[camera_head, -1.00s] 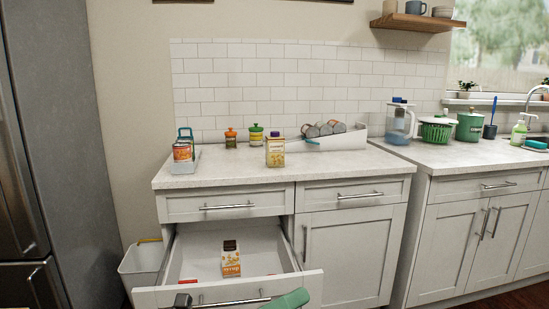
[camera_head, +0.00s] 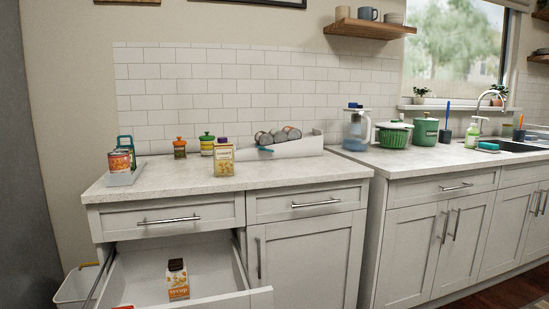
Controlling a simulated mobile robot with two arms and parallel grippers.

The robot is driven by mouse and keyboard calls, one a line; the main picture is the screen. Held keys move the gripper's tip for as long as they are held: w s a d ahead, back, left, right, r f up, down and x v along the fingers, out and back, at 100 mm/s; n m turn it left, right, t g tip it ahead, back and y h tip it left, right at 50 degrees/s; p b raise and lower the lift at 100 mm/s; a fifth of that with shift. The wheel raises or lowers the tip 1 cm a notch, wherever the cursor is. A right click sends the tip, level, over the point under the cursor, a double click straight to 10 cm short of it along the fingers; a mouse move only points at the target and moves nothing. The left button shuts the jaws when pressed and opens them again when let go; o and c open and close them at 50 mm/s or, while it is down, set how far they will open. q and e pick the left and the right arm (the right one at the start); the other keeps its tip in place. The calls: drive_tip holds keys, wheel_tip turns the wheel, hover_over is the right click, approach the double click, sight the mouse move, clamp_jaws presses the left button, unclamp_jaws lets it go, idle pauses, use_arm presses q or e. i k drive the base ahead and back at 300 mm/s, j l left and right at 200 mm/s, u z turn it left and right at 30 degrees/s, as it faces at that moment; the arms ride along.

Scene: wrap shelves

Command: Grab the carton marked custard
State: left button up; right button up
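A yellow carton with a purple cap (camera_head: 223,158) stands upright on the left counter, near its front edge. Its lettering is too small to read, so I cannot tell if it says custard. A brown and orange carton marked syrup (camera_head: 178,280) is in the open drawer (camera_head: 205,262) below the counter. Neither of my grippers is in view.
A tray with cans (camera_head: 122,175) is at the counter's left. Two jars, one orange-lidded (camera_head: 180,148) and one green-lidded (camera_head: 207,145), stand behind the carton. A white bin of cans (camera_head: 290,147) is to its right. The open drawer juts out in front.

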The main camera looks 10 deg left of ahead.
sight(223, 153)
drive_tip(key=i+l+z, duration=0.15)
drive_tip(key=i+z, duration=0.2)
drive_tip(key=i, duration=0.15)
drive_tip(key=i+z, duration=0.35)
drive_tip(key=i, duration=0.15)
